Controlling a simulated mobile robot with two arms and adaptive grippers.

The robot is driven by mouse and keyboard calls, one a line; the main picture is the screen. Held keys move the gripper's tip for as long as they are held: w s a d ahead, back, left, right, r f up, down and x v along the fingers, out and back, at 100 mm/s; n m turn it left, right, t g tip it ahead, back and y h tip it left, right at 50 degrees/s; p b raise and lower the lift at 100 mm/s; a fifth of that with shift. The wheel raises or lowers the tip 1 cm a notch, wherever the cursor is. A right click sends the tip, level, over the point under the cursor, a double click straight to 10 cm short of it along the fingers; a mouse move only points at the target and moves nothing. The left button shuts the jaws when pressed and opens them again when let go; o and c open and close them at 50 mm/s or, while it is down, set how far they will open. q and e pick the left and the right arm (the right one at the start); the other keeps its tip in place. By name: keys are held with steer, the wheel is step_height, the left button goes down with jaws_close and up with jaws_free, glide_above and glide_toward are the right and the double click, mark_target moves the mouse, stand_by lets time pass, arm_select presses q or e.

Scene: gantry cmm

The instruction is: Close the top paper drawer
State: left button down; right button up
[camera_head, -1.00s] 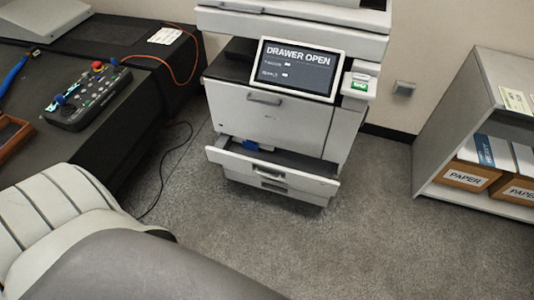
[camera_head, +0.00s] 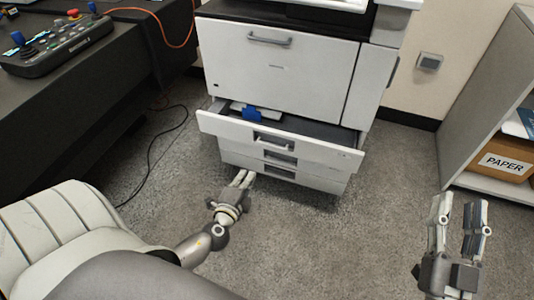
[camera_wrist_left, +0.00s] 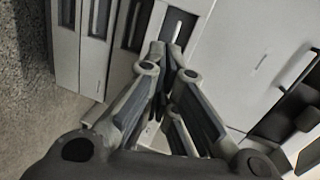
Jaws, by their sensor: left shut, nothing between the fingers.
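The top paper drawer (camera_head: 225,126) of the white printer (camera_head: 285,75) is pulled out, its tray showing behind the front, with a blue piece (camera_head: 251,113) inside. My left gripper (camera_head: 243,179) is shut and empty, low in front of the printer, below and left of the drawer's handle in the head view. In the left wrist view the shut fingertips (camera_wrist_left: 169,50) overlap a drawer front with a dark handle recess (camera_wrist_left: 180,24); contact cannot be told. My right gripper (camera_head: 460,205) is open and empty at the lower right, well away from the printer.
Two shut drawers (camera_head: 315,176) lie below the open one. A dark table (camera_head: 90,110) with a control box (camera_head: 55,45) stands left, a black cable (camera_head: 152,150) on the floor beside it. A grey shelf (camera_head: 490,95) with a paper box (camera_head: 503,161) stands right. Carpet between is clear.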

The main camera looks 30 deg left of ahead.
arm_select(q)
step_height(320, 180, up, 3)
steer(key=w+m+t+b, duration=0.2)
steer(key=b, duration=0.1)
glide_toward(270, 132)
steer(key=x, duration=0.6)
steer(key=shift+f, duration=0.25)
steer(key=shift+w+a+t, duration=0.2)
steer(key=shift+w+t, duration=0.1)
steer(key=shift+w, duration=0.3)
arm_select(e)
steer(key=s+d+r+t, duration=0.1)
steer(key=s+r+t, duration=0.2)
steer(key=s+r, duration=0.2)
steer(key=shift+r+y, duration=0.4)
steer(key=shift+r, duration=0.35)
steer(key=shift+t, duration=0.3)
arm_select(q)
steer(key=shift+w, duration=0.1)
arm_select(e)
steer(key=shift+s+y, duration=0.1)
steer(key=shift+y, duration=0.2)
